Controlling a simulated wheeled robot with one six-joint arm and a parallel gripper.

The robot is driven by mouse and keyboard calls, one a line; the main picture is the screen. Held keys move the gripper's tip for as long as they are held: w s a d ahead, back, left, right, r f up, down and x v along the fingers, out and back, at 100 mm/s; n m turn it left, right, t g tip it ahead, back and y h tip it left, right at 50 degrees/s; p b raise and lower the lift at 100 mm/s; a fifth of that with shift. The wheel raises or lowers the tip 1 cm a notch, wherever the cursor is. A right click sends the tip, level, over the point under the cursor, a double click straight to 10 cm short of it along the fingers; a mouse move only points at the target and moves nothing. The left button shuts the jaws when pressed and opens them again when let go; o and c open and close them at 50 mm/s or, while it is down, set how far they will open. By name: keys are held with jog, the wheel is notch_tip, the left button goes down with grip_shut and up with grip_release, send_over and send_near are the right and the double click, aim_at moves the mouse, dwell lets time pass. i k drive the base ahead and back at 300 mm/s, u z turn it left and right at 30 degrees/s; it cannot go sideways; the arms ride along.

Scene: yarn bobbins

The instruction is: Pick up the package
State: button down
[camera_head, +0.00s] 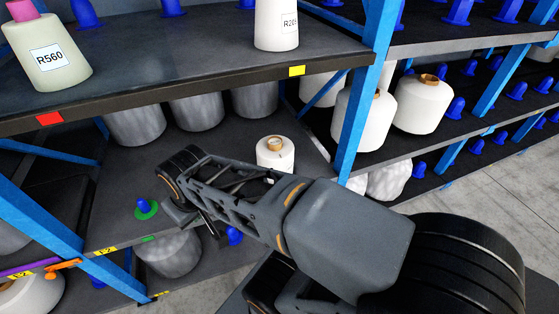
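No box-like package shows; the goods in view are yarn bobbins. A white bobbin (275,154) with a brown core stands upright on the middle shelf, just behind my arm, which hides its lower part. My gripper (197,220) is at the far end of my arm, low over the front of the middle shelf, left of this bobbin and apart from it. Its fingers are small, dark and partly hidden by the arm, so I cannot tell whether they are open. I see nothing held in it.
A blue peg with a green base (146,208) stands left of my gripper. Blue rack posts (366,90) flank the bay. More white bobbins (422,104) stand on the right rack.

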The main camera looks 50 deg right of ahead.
aim_at(275, 152)
jog(key=z, duration=1.55)
jog(key=k, duration=0.45)
jog(key=z, duration=0.95)
jog(key=i, duration=0.9)
jog(key=u, duration=2.3)
